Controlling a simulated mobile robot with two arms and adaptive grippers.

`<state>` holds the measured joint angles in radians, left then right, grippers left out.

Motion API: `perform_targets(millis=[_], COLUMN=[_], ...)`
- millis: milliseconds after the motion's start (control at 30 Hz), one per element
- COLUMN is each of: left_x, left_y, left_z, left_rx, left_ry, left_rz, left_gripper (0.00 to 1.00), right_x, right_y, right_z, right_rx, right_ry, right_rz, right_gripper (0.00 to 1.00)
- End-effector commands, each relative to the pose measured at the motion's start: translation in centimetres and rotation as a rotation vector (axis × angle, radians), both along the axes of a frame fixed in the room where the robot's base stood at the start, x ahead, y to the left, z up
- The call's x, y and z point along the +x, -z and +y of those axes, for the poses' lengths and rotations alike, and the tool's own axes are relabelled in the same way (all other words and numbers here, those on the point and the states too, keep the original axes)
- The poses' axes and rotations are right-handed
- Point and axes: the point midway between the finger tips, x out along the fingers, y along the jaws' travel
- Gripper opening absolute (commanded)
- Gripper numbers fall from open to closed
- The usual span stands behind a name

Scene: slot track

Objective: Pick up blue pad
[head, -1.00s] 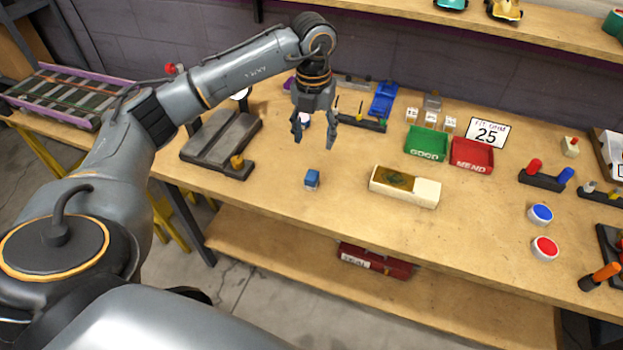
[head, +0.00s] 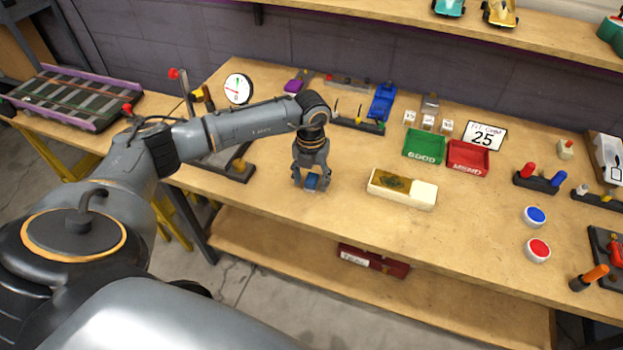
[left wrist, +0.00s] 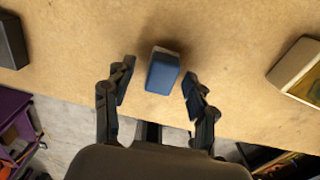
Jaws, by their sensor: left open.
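The blue pad (head: 311,182) is a small blue block with a paler grey side. It rests on the wooden workbench (head: 270,215), left of the cream box. My left gripper (head: 311,187) points down over it with its fingers open on either side. In the left wrist view the blue pad (left wrist: 162,74) lies between and slightly ahead of the two fingertips of my left gripper (left wrist: 155,88), with gaps on both sides. My right gripper is not in view.
Behind are a green GOOD tray (head: 425,144) and a red MEND tray (head: 467,158). A dark stand with a dial (head: 238,89) is at the back left. The bench front around the pad is clear.

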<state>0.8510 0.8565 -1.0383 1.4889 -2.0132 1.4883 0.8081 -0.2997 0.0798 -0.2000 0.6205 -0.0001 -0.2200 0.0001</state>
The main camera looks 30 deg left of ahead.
Motion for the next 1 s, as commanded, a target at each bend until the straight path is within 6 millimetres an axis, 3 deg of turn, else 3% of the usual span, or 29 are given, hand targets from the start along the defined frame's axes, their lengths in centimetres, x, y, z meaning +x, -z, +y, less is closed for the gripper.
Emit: perform_targets(millis=[267,500,533,1000], left_x=[-0.01,0.0,0.0,0.09], left_y=[0.53,0.49,0.49,-0.38], left_z=[0.0,0.0,0.0,0.01], left_rx=[0.0,0.0,0.0,0.0], left_ry=[0.0,0.0,0.0,0.001], left_rz=[0.0,0.0,0.0,-0.003], left_gripper=[0.57,0.1,0.08,0.08], right_x=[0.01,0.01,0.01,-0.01], right_y=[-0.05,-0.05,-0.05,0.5], right_z=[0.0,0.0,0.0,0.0], right_rx=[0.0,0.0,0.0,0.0], right_ry=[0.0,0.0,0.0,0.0], right_rz=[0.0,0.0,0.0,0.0], right_gripper=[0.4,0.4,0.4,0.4])
